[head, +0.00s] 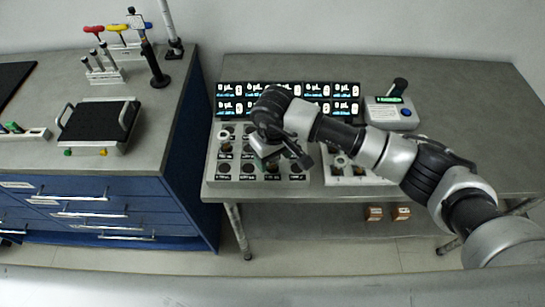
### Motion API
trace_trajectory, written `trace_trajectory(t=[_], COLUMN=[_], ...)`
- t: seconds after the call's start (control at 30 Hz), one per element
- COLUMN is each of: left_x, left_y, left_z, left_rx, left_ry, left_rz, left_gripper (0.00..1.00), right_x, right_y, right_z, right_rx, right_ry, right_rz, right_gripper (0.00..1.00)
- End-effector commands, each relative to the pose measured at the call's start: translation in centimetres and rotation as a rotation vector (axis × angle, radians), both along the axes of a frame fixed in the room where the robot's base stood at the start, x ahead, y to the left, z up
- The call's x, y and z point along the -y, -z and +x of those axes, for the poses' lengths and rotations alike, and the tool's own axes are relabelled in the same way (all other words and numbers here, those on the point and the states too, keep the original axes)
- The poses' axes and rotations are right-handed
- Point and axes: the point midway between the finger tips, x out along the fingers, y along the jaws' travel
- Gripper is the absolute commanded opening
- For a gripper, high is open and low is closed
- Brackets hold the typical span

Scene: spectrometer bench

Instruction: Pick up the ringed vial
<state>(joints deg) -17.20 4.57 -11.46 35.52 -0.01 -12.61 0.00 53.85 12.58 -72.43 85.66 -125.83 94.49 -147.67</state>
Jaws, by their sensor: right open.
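My right gripper (283,158) is open over the grey vial rack (211,181) on the right bench, pointing down among its wells. The gripper and wrist hide the rack's middle and back right part. A small vial with a pale ring-like top (224,135) shows at the rack's back left, to the left of the gripper and apart from it. Another pale round top (340,160) shows in the second rack (374,179), right of the gripper. I cannot tell which is the ringed vial. My left gripper is out of view.
A lit display panel (228,88) stands behind the racks. A device with a green screen (391,113) stands at the back right. The left bench holds a black-topped balance-like device (98,122), a tube stand (104,76) and coloured-handled tools (117,28).

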Motion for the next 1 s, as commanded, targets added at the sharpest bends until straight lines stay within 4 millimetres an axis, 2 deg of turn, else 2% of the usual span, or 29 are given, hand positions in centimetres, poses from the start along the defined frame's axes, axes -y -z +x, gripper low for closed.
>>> trace_trajectory(t=[0.23, 0.57, 0.83, 1.0], left_x=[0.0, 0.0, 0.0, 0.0], left_y=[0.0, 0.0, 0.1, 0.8], left_z=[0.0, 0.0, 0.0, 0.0], left_rx=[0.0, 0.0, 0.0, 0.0], left_ry=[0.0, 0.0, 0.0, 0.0], left_rz=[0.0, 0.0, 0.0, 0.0], left_gripper=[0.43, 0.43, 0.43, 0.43], right_x=[0.0, 0.0, 0.0, 0.0], right_y=[0.2, 0.2, 0.1, -0.9], right_z=[0.0, 0.0, 0.0, 0.1], right_rx=[0.001, 0.001, 0.002, 0.004], right_ry=[-0.001, 0.0, 0.0, -0.001], right_rz=[0.001, 0.001, 0.001, 0.003], right_gripper=[0.62, 0.11, 0.1, 0.1])
